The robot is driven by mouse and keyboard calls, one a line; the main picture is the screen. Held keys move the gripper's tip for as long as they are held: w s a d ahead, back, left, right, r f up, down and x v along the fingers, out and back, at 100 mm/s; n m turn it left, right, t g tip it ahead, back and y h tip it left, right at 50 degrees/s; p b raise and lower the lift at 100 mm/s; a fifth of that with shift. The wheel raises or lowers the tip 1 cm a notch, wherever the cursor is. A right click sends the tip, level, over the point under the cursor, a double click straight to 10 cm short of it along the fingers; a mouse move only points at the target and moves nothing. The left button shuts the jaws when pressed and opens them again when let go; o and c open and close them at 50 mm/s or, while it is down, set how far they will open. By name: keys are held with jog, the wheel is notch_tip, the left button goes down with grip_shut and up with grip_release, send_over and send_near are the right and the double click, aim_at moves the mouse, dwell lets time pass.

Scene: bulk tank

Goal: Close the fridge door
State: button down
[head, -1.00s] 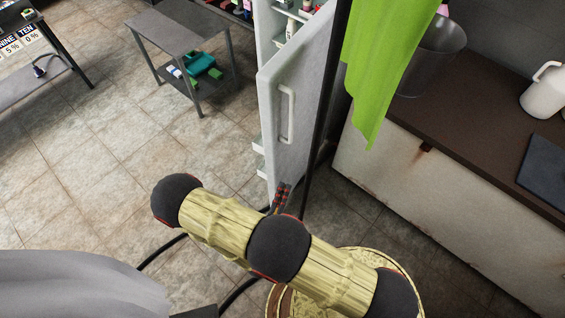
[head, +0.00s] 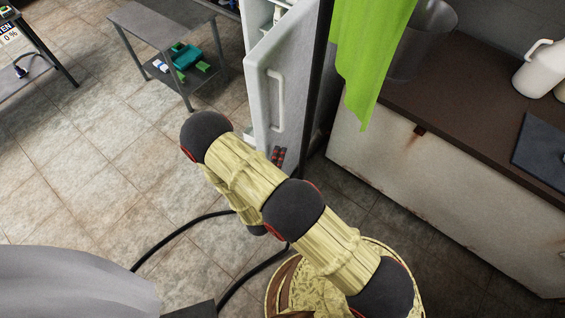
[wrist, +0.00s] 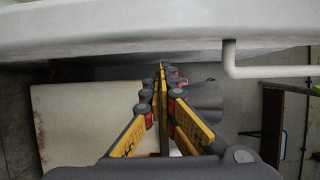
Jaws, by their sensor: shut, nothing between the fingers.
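The white fridge door (head: 302,70) stands open in the head view, its pale vertical handle (head: 278,98) on the face towards me. Part of the fridge's inside (head: 257,14) shows past its upper left edge. In the wrist view the door (wrist: 120,30) spans the top and its handle (wrist: 229,62) is to the right. My gripper (head: 278,154) is at the lower part of the door, below the handle. In the wrist view its fingertips (wrist: 161,68) are together and empty, close to the door; I cannot tell whether they touch it.
A small grey table (head: 165,22) stands at the back left with a teal item on its lower shelf. A green cloth (head: 368,60) hangs right of the door. A long counter (head: 440,190) with a metal bucket (head: 425,45) and a white jug (head: 540,68) fills the right. The tiled floor (head: 110,150) at left is clear.

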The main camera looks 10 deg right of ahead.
jog(key=shift+w+a, duration=0.55)
jog(key=shift+a, duration=0.2)
jog(key=shift+a, duration=0.1)
